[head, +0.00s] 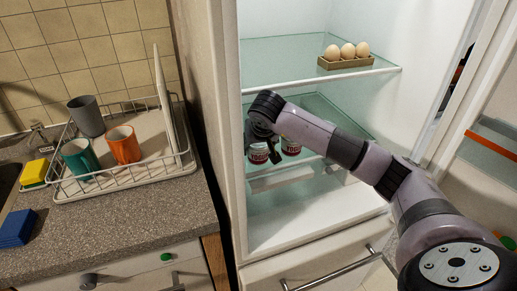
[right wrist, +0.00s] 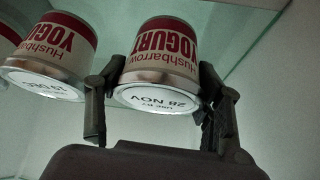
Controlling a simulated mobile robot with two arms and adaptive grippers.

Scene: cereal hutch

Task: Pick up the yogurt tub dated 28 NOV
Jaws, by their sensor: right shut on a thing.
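The yogurt tub dated 28 NOV (right wrist: 160,65) is white and red, with its date on the pale lid, and looks upside down in the right wrist view. My right gripper (right wrist: 160,98) is shut on it, one finger on each side. In the head view my right gripper (head: 262,143) reaches into the fridge around a tub (head: 258,155), partly covering it. I cannot tell whether the held tub touches the shelf. My left gripper is not in view.
A glass shelf (head: 275,75) above my gripper holds a carton of eggs (head: 346,62). The fridge's side wall is close on the left. The counter at left has a dish rack (head: 125,186) with several cups, a yellow sponge (head: 34,173) and a blue sponge (head: 17,228).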

